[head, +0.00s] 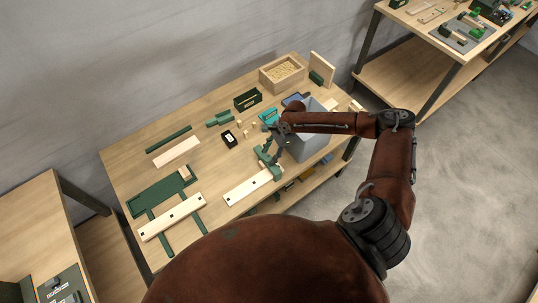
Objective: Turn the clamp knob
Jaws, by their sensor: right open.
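A green clamp (269,170) stands at the front edge of the wooden workbench, at the end of a pale plank with dark holes (247,187). Its knob is too small to make out apart from the gripper. My right gripper (271,148) points down just above and behind the clamp. It is open, and I see nothing held in it. Whether a finger touches the clamp, I cannot tell. My left gripper is not in view.
A grey bin (306,146) stands close to the right of the gripper. A wooden box (282,74) and a dark green box (248,99) are at the back. A green jig with a second plank (172,217) lies left. The bench's middle left is fairly clear.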

